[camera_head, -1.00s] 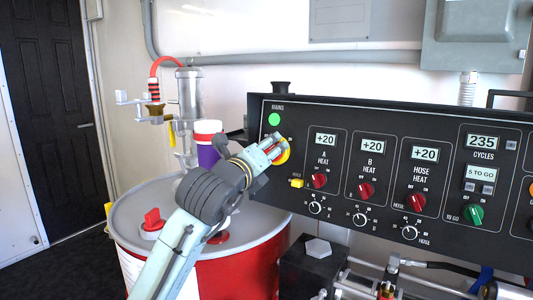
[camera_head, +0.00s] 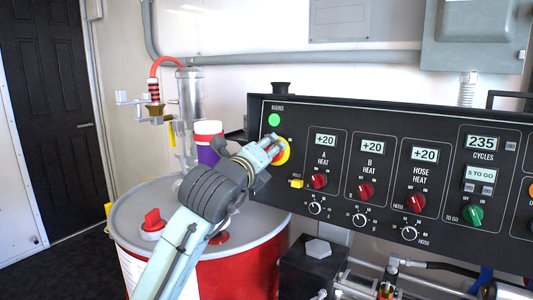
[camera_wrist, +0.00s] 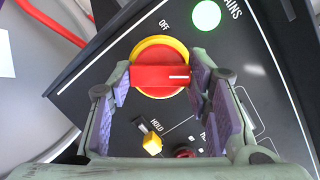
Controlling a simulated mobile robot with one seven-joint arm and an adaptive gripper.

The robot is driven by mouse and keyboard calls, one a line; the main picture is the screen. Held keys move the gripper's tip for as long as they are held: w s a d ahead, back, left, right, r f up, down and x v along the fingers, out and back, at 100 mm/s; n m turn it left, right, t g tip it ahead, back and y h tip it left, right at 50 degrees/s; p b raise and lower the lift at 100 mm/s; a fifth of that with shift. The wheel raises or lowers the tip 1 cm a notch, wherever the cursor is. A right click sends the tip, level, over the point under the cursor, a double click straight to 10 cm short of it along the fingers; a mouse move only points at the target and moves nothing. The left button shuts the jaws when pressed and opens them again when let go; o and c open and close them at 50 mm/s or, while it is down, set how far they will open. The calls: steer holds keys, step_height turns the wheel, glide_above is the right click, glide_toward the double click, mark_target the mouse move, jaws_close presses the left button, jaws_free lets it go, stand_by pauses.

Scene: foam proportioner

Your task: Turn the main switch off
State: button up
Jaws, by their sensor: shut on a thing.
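The main switch is a red handle on a yellow round base, on the panel's upper left under the word MAINS. Its yellow rim shows in the head view (camera_head: 285,156), and the whole switch shows in the wrist view (camera_wrist: 160,76). My gripper (camera_head: 272,147) is shut on the red handle, one finger on each end. In the wrist view the handle lies nearly level, its white mark towards the right finger. The word OFF (camera_wrist: 164,25) is above the yellow rim in that view. My fingers partly hide the switch in the head view.
A green lamp (camera_head: 274,120) is above the switch. A yellow hold knob (camera_head: 296,184) and red heat knobs (camera_head: 319,181) are below and to the right. A red drum (camera_head: 252,267) with a grey lid stands under my arm.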

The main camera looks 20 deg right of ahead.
steer(key=shift+r+n+g+y+p, duration=0.1)
steer(key=shift+n+g+y+p, duration=0.4)
steer(key=shift+n, duration=2.15)
steer(key=shift+r+n+g+y+p, duration=0.2)
steer(key=shift+n+g+p, duration=0.5)
steer(key=shift+n, duration=1.9)
steer(key=shift+f+n+g+y+p, duration=0.1)
steer(key=shift+n+g+y+p, duration=0.55)
steer(key=shift+n, duration=2)
steer(key=shift+t, duration=0.25)
steer(key=o, duration=1.2)
steer(key=shift+c, duration=0.2)
steer(key=v, duration=1.2)
